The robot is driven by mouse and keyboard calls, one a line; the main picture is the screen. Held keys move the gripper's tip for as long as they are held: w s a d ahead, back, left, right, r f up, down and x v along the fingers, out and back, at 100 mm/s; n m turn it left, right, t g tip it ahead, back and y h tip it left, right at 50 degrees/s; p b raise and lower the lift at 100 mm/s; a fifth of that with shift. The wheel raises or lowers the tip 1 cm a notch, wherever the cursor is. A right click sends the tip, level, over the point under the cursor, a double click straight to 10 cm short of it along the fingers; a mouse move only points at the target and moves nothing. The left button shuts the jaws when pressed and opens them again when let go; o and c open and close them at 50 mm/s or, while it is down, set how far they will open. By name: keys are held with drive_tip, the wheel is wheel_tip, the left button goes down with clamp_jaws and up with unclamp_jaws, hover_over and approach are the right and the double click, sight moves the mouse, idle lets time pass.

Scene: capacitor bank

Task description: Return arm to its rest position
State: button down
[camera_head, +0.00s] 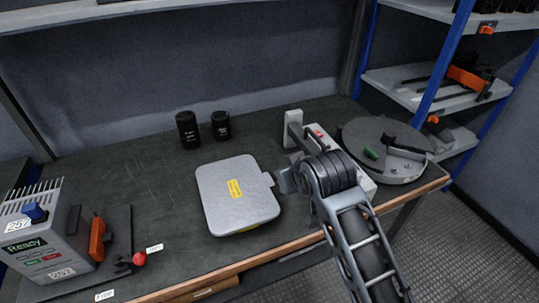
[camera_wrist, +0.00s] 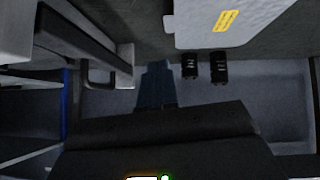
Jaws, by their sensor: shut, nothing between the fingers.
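My arm (camera_head: 362,235) reaches in from the lower right of the head view, over the front edge of the workbench (camera_head: 125,200). My gripper (camera_head: 284,182) is at its end, beside the right edge of the grey square case. In the wrist view my gripper (camera_wrist: 156,70) points up the picture, with its fingers together and nothing between them. The grey case (camera_head: 237,194) lies flat with a yellow label; part of it shows in the wrist view (camera_wrist: 235,20). I cannot tell whether my gripper touches it.
A grey device with an upright handle (camera_head: 293,130) stands just behind my arm. A round grey turntable (camera_head: 365,137) is at the right. Two black cylinders (camera_head: 188,130) (camera_head: 221,125) stand at the back. A "Ready" unit (camera_head: 45,240) and red-knobbed lever (camera_head: 139,259) are front left.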

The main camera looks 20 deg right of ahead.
drive_tip(key=s+f+t, duration=0.1)
drive_tip(key=s+f, duration=0.2)
drive_tip(key=s, duration=0.8)
drive_tip(key=s+f+t, duration=0.2)
drive_tip(key=s+f, duration=0.1)
drive_tip(key=s, duration=0.8)
drive_tip(key=s+a+r+t, duration=0.1)
drive_tip(key=s+r, duration=0.5)
drive_tip(key=s, duration=0.4)
drive_tip(key=s+a+r+t+y, duration=0.1)
drive_tip(key=s+r, duration=0.5)
drive_tip(key=s, duration=0.4)
drive_tip(key=shift+a+r+t, duration=0.3)
drive_tip(key=shift+a+r, duration=0.05)
drive_tip(key=shift+a, duration=0.05)
